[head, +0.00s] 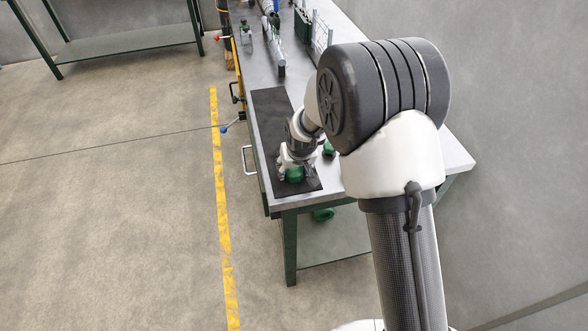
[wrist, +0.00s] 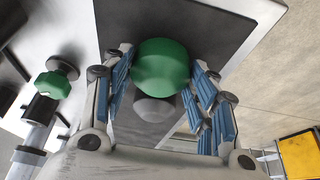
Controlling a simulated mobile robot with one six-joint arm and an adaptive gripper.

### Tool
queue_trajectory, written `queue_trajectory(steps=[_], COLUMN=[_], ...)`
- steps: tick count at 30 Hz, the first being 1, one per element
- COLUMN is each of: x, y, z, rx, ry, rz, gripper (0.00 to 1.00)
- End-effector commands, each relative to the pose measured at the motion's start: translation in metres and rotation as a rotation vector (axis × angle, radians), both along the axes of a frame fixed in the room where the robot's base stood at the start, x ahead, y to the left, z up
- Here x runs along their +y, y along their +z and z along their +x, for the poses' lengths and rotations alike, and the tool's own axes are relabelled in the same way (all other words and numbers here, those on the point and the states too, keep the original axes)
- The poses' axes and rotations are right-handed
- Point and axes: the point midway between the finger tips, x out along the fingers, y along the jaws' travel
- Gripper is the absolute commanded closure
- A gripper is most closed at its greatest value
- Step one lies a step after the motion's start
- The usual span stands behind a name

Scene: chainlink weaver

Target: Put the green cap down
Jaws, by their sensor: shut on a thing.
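The green cap (head: 293,174) is at my gripper's tip over the near end of the dark mat (head: 268,104) on the workbench. In the wrist view the round green cap (wrist: 160,66) sits between the blue-padded fingers of my gripper (wrist: 167,82), which is shut on it. A grey round part shows just below the cap, toward the palm. The dark mat (wrist: 190,20) lies behind the cap. Whether the cap touches the mat or hangs just above it, I cannot tell.
A second green knob (wrist: 52,85) on a pipe fitting stands close to the left in the wrist view. Pipes and a wire rack (head: 320,34) stand at the bench's far end. The mat's middle and far parts look clear. A green part (head: 323,214) lies below the bench top.

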Motion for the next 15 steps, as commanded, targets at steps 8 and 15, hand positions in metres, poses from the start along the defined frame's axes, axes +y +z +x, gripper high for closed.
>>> queue_trajectory(steps=[8,15], x=[0.0002,0.0002], y=[-0.0010,-0.0014], z=[0.0006,0.0005], rx=[-0.002,-0.002], ry=[0.000,0.000], rz=[0.001,0.001], gripper=[0.71,0.34])
